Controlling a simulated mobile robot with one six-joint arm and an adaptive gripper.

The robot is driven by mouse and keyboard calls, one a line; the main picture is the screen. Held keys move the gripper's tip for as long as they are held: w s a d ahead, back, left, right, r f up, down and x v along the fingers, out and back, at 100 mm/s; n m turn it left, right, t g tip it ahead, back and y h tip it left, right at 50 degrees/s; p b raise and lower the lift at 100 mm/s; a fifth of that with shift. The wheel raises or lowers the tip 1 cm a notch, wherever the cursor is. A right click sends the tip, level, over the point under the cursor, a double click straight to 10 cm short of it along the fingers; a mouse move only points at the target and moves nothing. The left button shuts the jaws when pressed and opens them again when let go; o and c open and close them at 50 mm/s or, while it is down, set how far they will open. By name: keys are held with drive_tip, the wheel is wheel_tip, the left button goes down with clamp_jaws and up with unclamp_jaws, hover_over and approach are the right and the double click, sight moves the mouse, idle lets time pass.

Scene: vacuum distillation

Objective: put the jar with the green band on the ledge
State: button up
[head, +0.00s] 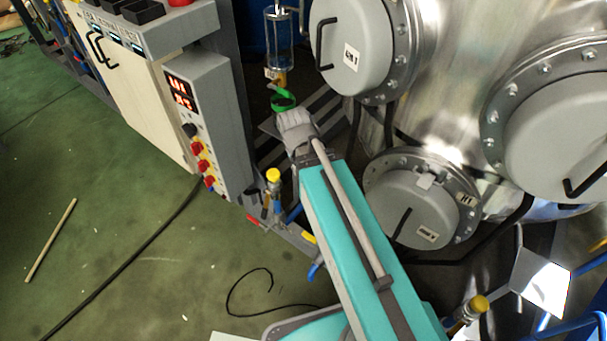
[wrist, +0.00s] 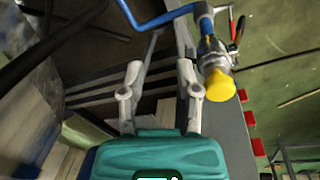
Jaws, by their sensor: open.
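The green band (head: 283,100) shows in the head view just beyond my gripper (head: 292,118), below the hanging glass vessel. Little of the jar's body can be made out around it. I cannot tell whether my gripper touches the jar. In the wrist view my gripper (wrist: 159,66) is open, with its two fingers apart and nothing between them.
The glass vessel (head: 278,42) hangs above the green band. A grey control box (head: 209,115) stands to the left and the steel tank (head: 440,85) to the right. A yellow-capped valve (head: 273,176) is near my arm; a yellow cap (wrist: 219,85) shows right of my fingers in the wrist view.

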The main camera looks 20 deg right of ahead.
drive_tip(key=m, duration=0.1)
drive_tip(key=s+m+y, duration=0.1)
drive_tip(key=s, duration=0.1)
drive_tip(key=shift+s+a+f+m+g, duration=0.1)
drive_tip(key=shift+s+a+m+g, duration=0.2)
drive_tip(key=shift+m, duration=0.1)
drive_tip(key=shift+o, duration=0.3)
drive_tip(key=shift+w, duration=0.1)
idle(0.6)
